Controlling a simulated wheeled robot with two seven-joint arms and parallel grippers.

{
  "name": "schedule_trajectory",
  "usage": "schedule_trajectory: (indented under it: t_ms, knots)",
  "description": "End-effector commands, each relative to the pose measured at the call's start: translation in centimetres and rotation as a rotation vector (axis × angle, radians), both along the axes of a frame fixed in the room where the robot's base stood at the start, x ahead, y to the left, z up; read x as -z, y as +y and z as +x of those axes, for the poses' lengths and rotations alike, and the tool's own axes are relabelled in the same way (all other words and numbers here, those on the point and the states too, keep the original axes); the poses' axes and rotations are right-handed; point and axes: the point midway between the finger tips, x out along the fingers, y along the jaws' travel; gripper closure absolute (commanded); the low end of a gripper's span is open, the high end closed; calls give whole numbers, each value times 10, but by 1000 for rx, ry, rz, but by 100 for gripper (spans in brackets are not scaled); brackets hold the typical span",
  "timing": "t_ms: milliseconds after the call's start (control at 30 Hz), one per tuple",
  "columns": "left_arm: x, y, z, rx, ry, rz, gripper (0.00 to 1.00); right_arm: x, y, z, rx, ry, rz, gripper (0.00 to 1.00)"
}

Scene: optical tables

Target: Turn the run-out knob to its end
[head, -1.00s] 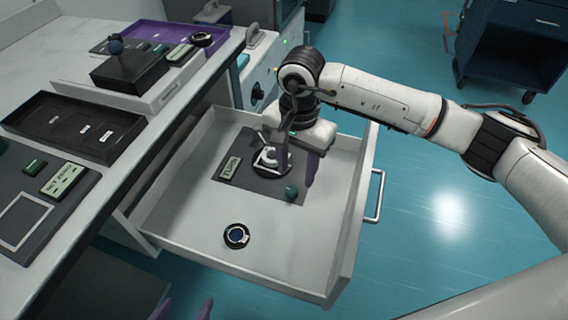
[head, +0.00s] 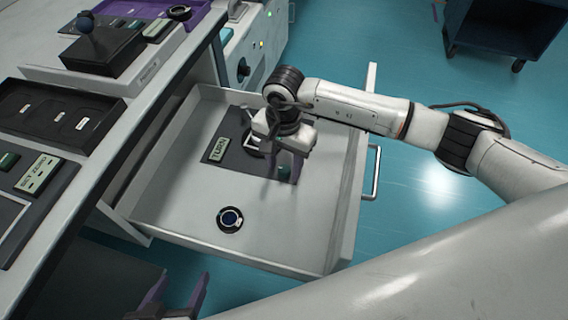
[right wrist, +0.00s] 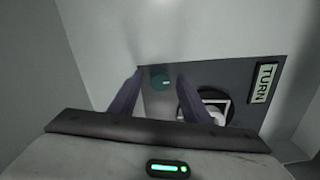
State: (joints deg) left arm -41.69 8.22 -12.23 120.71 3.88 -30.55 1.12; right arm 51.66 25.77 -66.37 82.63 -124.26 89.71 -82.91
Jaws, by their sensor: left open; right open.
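The dark panel (head: 238,166) with a TURN label (head: 216,149) lies in the open drawer. The white knob (head: 252,146) on a dark round base is partly hidden by my right gripper (head: 283,174). In the right wrist view, the knob (right wrist: 216,107) is behind and beside the right finger, with the TURN label (right wrist: 263,84) further right. My left gripper (head: 172,302) is open at the bottom left, outside the drawer.
The drawer (head: 185,215) has raised walls and a handle (head: 374,172). A round black piece with a blue centre (head: 230,219) lies on its floor. The table (head: 130,128) with trays stands left. A dark cart (head: 500,30) stands on the floor at the back.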

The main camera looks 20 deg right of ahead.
Motion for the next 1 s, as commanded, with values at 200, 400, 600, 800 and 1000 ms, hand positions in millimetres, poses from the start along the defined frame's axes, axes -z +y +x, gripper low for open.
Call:
schedule_trajectory:
  t_ms: [200, 400, 600, 800, 1000]
  knots:
    - [0, 0, 0, -1, 0, -1, 36, 0, 0, 0, 0, 0, 0, 63]
    - [0, 0, 0, -1, 0, -1, 36, -1, 0, 0, 0, 0, 0, 97]
    - [0, 0, 0, -1, -1, -1, 36, -1, 0, 0, 11, 0, 0, 98]
    - [0, 0, 0, -1, 0, -2, 36, -1, 0, 0, 74, 0, 0, 98]
    - [0, 0, 0, -2, -1, -2, 36, -1, 0, 1, 209, 0, -1, 98]
